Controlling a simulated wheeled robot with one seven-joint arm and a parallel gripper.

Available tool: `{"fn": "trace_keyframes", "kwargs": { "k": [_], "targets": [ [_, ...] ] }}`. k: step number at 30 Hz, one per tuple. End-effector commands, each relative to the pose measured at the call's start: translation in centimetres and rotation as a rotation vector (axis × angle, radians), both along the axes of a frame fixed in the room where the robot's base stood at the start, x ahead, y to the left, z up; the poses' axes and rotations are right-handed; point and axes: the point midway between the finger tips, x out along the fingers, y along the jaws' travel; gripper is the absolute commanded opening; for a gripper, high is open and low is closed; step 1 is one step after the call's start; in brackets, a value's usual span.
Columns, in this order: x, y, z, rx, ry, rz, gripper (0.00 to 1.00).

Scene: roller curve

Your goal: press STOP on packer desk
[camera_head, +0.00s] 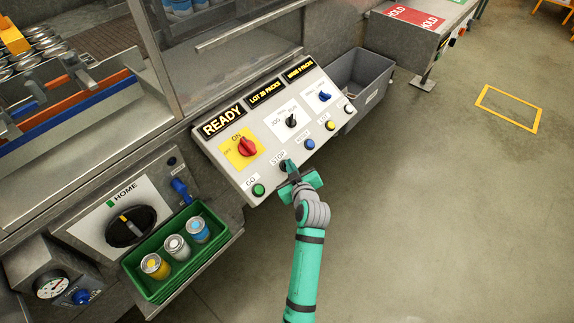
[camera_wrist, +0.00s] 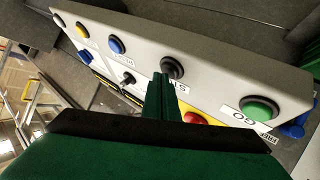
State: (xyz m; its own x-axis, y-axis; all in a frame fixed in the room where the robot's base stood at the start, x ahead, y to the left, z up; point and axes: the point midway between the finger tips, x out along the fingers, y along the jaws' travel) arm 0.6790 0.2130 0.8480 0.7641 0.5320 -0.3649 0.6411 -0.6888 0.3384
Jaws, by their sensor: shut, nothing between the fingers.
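The packer desk (camera_head: 228,167) is a sloped grey panel with display strips reading READY, LOT 25 PACKS and a third one. Its STOP label (camera_head: 278,158) is on the lower edge, right of the green GO button (camera_head: 258,190). In the wrist view, the black STOP button (camera_wrist: 172,67) sits between the blue button (camera_wrist: 116,45) and the green GO button (camera_wrist: 257,110). My gripper (camera_head: 289,166) is shut and empty, its tips right at the STOP button, which it mostly hides in the head view. I cannot tell whether they touch.
The panel also carries a red rotary switch (camera_head: 246,147) on yellow, a black JOG/RUN selector (camera_head: 291,121), and a yellow button (camera_head: 330,125). A green tray (camera_head: 150,287) with three cans is at lower left. A grey bin (camera_head: 358,87) stands behind.

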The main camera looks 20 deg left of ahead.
Motion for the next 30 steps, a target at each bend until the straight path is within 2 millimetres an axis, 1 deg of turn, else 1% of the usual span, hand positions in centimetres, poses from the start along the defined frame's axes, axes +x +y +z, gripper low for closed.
{"fn": "trace_keyframes", "kwargs": {
  "k": [22,30],
  "targets": [
    [0.06,0.23,-0.47,-0.001,0.001,0.001,0.00],
    [-0.06,-0.11,0.17,-0.001,0.001,0.001,0.00]
  ]
}}
